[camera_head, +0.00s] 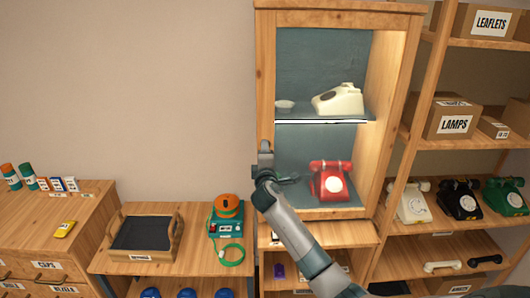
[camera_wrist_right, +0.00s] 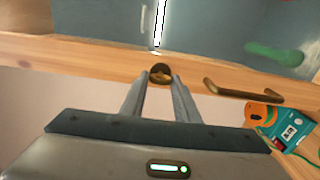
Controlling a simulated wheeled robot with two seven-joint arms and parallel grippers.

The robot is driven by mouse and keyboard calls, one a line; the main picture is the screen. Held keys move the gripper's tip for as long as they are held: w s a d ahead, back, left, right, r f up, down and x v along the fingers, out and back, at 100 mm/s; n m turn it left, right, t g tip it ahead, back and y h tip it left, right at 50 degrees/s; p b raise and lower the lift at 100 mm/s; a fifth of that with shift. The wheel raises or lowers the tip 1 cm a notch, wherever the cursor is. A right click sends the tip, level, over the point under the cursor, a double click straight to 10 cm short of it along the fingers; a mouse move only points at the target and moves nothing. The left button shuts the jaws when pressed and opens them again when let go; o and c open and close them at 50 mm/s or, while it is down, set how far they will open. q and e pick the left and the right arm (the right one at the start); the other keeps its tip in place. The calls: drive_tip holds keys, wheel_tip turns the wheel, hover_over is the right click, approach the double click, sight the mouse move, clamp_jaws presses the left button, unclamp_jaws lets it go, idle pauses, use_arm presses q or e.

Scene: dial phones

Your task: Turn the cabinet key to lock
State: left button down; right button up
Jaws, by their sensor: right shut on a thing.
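The wooden cabinet (camera_head: 265,90) stands in the middle of the head view, with a cream phone (camera_head: 338,100) on its glass shelf and a red phone (camera_head: 330,182) below. My right gripper (camera_head: 265,152) is at the cabinet's left frame edge. In the right wrist view, a round brass key piece (camera_wrist_right: 160,72) sits at the wooden frame (camera_wrist_right: 100,55), between the fingertips of my right gripper (camera_wrist_right: 160,82). The fingers are shut on it and hide part of it. The key's turn angle cannot be told. My left gripper is not in view.
A brass bar handle (camera_wrist_right: 245,92) is close to the right of the fingers in the wrist view. A teal device with an orange top (camera_head: 228,215) and a dark-lined tray (camera_head: 140,235) stand on the left bench. Shelves with boxes and phones (camera_head: 413,203) are at right.

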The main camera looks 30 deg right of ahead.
drive_tip(key=o, duration=1)
drive_tip(key=shift+o, duration=0.2)
drive_tip(key=b+v, duration=0.6)
drive_tip(key=v, duration=1.1)
drive_tip(key=shift+a, duration=0.25)
drive_tip(key=shift+f, duration=0.15)
